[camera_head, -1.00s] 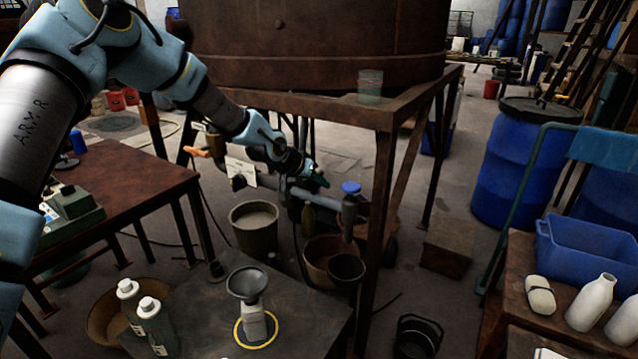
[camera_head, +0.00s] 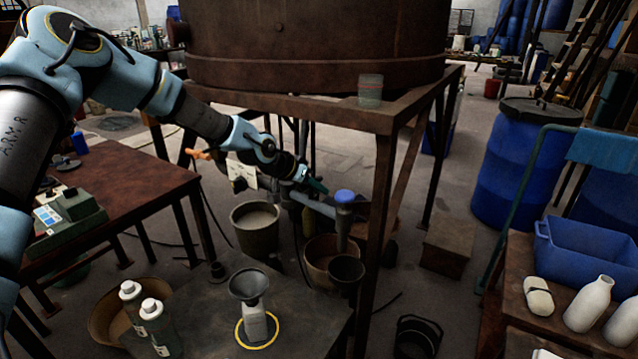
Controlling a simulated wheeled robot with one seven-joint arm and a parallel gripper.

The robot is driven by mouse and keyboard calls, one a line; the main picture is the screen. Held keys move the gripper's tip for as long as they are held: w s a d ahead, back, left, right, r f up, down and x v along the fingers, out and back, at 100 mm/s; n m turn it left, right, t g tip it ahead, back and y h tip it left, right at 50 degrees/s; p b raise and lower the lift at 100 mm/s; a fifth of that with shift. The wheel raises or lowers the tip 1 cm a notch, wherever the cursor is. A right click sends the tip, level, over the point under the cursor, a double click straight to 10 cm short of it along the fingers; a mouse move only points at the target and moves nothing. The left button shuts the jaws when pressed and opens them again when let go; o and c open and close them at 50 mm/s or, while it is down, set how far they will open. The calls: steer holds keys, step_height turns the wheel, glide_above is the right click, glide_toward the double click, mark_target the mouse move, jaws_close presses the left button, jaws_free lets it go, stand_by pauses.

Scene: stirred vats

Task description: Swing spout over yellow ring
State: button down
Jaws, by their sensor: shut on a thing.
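The spout (camera_head: 325,208) is a grey pipe under the rusty vat, with a blue cap (camera_head: 345,196) on its outer end and a short outlet hanging down below the cap. My gripper (camera_head: 318,187) is at the pipe, just left of the blue cap, and is shut on the spout; the fingertips are small and partly hidden. The yellow ring (camera_head: 240,338) lies on the dark low table. A pale bottle (camera_head: 256,322) with a grey funnel (camera_head: 249,284) stands inside the ring. The spout's outlet is behind and to the right of the ring, above a brown basin (camera_head: 318,266), not over the funnel.
The vat (camera_head: 310,45) stands on a rusty frame, whose front leg (camera_head: 377,240) is right of the spout. A bucket (camera_head: 256,238) and a dark pot (camera_head: 346,272) stand near the spout. Two capped bottles (camera_head: 155,320) stand left of the ring. A glass (camera_head: 370,90) sits on the frame's corner.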

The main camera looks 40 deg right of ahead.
mark_target(310, 201)
steer(key=shift+s+a+m+g+p, duration=0.1)
steer(key=shift+a+m+g+p, duration=0.2)
steer(key=shift+a+m+g, duration=0.45)
steer(key=shift+a+m+g+y, duration=0.4)
steer(key=shift+a+m+g, duration=0.3)
steer(key=shift+m, duration=0.25)
steer(key=shift+a+f+m+g+y+b, duration=0.15)
steer(key=shift+a+m+g+y+b, duration=0.15)
steer(key=shift+a+m+g+b, duration=0.4)
steer(key=a+m+b, duration=0.1)
steer(key=a+m+g+y+b, duration=0.1)
steer(key=m, duration=0.1)
steer(key=shift+w+a+g, duration=0.2)
steer(key=shift+w+g, duration=0.05)
steer(key=shift+w, duration=0.05)
steer(key=w+a+m+g+y+b, duration=0.2)
steer(key=w+a+m+y+b, duration=0.2)
steer(key=m, duration=0.4)
steer(key=shift+w+a+g+y, duration=0.25)
steer(key=shift+a+y, duration=0.3)
steer(key=shift+y, duration=0.65)
steer(key=c, duration=0.8)
jaws_free()
steer(key=shift+o, duration=0.2)
steer(key=shift+r, duration=0.2)
